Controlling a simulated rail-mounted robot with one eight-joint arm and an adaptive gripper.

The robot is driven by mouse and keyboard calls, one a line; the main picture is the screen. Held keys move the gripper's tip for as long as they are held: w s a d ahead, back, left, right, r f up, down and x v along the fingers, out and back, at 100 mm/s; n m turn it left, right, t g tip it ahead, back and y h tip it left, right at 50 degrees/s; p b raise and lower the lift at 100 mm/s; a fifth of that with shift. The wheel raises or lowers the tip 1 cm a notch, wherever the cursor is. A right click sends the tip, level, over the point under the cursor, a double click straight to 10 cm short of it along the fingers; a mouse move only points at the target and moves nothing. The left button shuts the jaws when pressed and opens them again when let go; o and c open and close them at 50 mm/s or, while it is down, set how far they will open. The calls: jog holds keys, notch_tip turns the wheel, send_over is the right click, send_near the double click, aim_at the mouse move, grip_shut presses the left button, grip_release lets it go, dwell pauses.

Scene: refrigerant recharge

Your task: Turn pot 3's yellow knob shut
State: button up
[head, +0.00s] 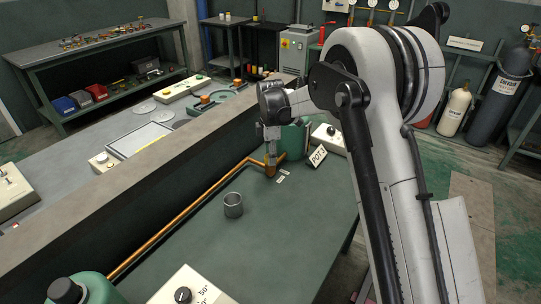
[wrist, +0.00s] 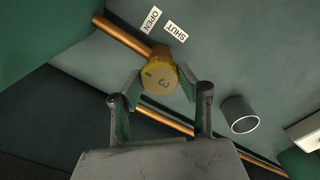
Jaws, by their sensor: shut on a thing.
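I cannot tell which label the knob's mark points to. In the head view my gripper (head: 271,148) points down at the pipe fitting beside green pot 3 (head: 294,138), which is partly hidden by my arm.
A grey metal cup (head: 233,205) stands on the green bench, in front and left of the knob. A copper pipe (head: 180,227) runs along the bench's back edge to another green pot (head: 88,290). A white dial box (head: 190,287) is at the front. The bench middle is mostly clear.

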jog(key=shift+m, duration=0.3)
jog(key=shift+c, duration=0.2)
jog(key=m+b, duration=0.2)
jog(key=m, duration=0.1)
jog(key=m+b, duration=0.1)
jog(key=m, duration=0.4)
jog(key=m+b, duration=0.1)
jog(key=m, duration=0.3)
jog(key=shift+m, duration=0.3)
jog(key=m+b, duration=0.1)
jog(key=m, duration=0.3)
jog(key=shift+m, duration=0.3)
jog(key=o, duration=1.1)
jog(key=shift+o, duration=0.2)
